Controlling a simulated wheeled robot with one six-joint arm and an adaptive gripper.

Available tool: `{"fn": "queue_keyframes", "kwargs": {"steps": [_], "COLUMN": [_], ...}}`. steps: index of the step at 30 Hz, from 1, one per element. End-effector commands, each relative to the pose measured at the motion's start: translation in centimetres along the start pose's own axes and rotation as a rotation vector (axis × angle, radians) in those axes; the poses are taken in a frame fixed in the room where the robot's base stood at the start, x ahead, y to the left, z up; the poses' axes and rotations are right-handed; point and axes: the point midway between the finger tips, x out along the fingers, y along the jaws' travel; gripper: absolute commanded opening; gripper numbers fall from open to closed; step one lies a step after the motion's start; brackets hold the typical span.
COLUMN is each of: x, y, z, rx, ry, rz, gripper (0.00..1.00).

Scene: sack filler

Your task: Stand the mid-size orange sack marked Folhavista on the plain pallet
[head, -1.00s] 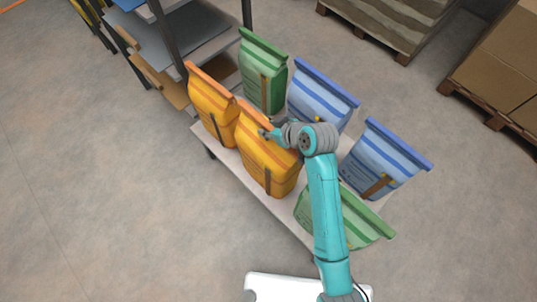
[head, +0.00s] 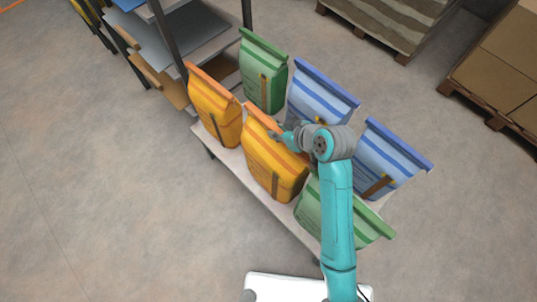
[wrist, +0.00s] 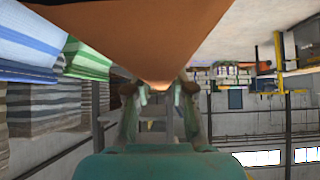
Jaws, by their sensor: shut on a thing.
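My gripper (head: 287,136) is shut on the top of an orange sack (head: 266,163) near the middle of the bench. In the wrist view the orange sack (wrist: 150,35) fills the upper middle, between my two fingers (wrist: 155,92). Its base is close to the bench top; I cannot tell whether it touches. A second orange sack (head: 214,108) stands to its left. I cannot read the name on either one. The plain pallet cannot be made out for certain.
On the same bench (head: 228,162) stand a green sack (head: 263,77), a blue sack (head: 318,97), another blue sack (head: 380,163) and a green sack (head: 313,207) partly behind my arm. Loaded pallets (head: 380,38) stand at the back right. Open floor (head: 90,200) lies to the left.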

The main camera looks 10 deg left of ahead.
Motion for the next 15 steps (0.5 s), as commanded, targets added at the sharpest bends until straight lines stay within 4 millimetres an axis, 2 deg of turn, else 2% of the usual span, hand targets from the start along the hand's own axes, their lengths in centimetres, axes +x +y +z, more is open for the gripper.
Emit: {"fn": "queue_keyframes", "kwargs": {"steps": [10, 11, 14, 15], "x": [-0.49, -0.49, -0.46, -0.45], "y": [0.01, 0.02, 0.01, 0.01], "z": [-0.26, -0.26, -0.23, -0.21], "rx": [-0.002, -0.002, -0.002, -0.002], "ry": [0.006, 0.006, 0.005, 0.005], "rz": [0.001, 0.001, 0.001, 0.001], "gripper": [0.00, 0.25, 0.50, 0.52]}}
